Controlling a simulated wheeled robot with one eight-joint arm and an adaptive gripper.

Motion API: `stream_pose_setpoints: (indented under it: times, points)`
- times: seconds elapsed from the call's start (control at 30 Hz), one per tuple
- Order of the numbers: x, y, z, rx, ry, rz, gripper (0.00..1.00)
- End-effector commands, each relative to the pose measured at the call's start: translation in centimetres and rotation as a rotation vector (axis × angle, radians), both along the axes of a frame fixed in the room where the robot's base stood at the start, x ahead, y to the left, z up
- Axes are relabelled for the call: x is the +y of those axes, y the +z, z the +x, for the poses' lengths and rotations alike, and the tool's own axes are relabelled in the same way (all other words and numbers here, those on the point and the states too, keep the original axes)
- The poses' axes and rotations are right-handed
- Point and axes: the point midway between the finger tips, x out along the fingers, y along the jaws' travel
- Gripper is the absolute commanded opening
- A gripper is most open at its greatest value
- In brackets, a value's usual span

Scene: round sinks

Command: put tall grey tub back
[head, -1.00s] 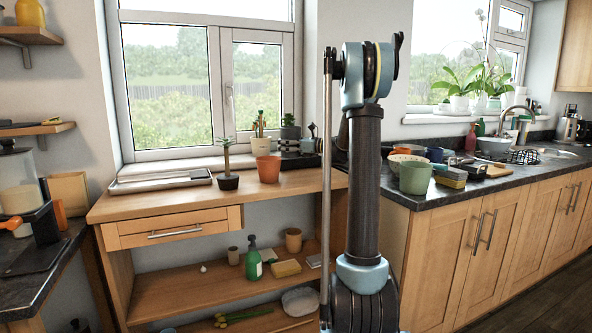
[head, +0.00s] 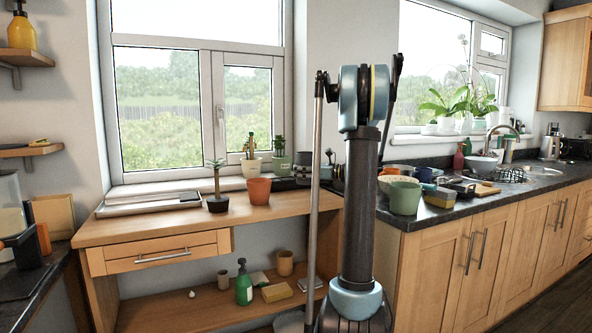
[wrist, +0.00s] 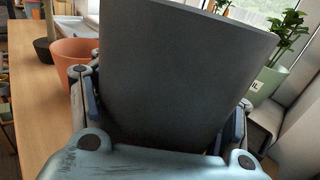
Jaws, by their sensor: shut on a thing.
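The tall grey tub (wrist: 180,70) fills the middle of the wrist view, dark and wide-rimmed, close to the camera. My gripper (wrist: 162,105) is shut on it, with one finger at each side. The tub's inside and base are hidden. In the head view, my arm stands in front of the right end of the wooden bench (head: 225,228). The gripper is mostly behind the arm there, and I cannot clearly make out the tub.
On the bench, a terracotta pot (head: 259,191) and a small dark pot with a plant (head: 217,204) stand left of my gripper. A pale green labelled pot (wrist: 268,84) stands to the tub's right in the wrist view. A dark counter (head: 430,216) holds bowls and a green tub (head: 405,198).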

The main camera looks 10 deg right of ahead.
Motion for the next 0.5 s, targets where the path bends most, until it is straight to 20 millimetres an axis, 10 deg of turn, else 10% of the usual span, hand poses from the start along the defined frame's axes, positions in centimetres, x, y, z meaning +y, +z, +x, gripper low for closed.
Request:
stream_pose_setpoints:
  times: [0.5]
  points:
    - [0.0, -4.3, 0.1, 0.000, 0.000, 0.001, 0.25]
